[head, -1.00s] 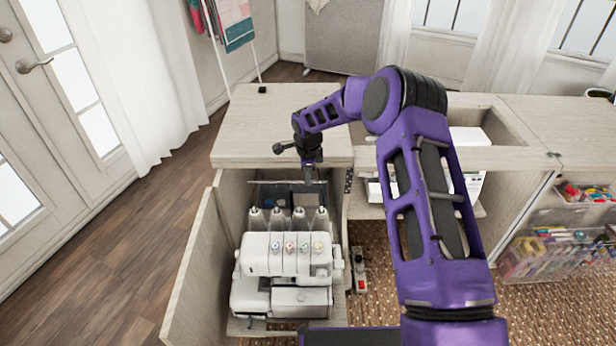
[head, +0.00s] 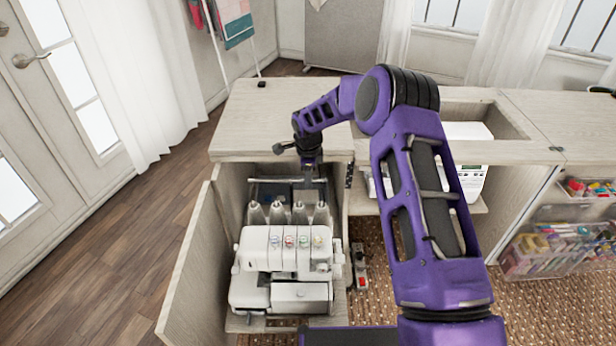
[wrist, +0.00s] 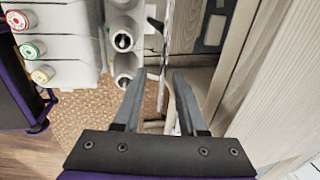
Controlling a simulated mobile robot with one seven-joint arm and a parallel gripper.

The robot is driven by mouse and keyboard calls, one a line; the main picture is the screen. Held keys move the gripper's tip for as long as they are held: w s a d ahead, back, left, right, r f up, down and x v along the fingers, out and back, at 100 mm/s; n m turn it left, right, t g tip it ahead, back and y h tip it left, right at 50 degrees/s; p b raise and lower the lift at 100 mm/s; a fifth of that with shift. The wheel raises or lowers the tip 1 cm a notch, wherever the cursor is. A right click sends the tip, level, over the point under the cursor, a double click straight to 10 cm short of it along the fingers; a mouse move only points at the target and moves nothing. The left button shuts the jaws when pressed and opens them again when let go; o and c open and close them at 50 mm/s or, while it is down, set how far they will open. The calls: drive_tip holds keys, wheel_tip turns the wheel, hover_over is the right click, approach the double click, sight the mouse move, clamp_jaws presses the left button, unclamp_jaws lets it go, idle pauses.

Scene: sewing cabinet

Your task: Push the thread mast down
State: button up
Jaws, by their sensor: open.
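The white serger (head: 285,262) sits in the open left bay of the cabinet, with several grey thread cones (head: 277,213) behind its coloured dials. The thread mast (head: 268,181) is a thin light bar standing up behind the cones, just under the cabinet top. My gripper (head: 309,185) points down at the right part of the bar. In the wrist view my gripper (wrist: 158,77) has its two fingers apart, and the narrow mast bar (wrist: 167,45) runs lengthwise beyond the gap between them. I cannot tell whether a finger touches it.
The open door (head: 190,265) borders the bay on the left and a side panel on the right. A foot pedal (head: 360,265) is right of the serger. Clear bins (head: 545,250) stand farther right.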

drive_tip(key=s+r+p, duration=0.2)
drive_tip(key=s+r, duration=0.1)
drive_tip(key=r, duration=1.4)
drive_tip(key=shift+s, duration=0.2)
drive_tip(key=shift+r, duration=0.15)
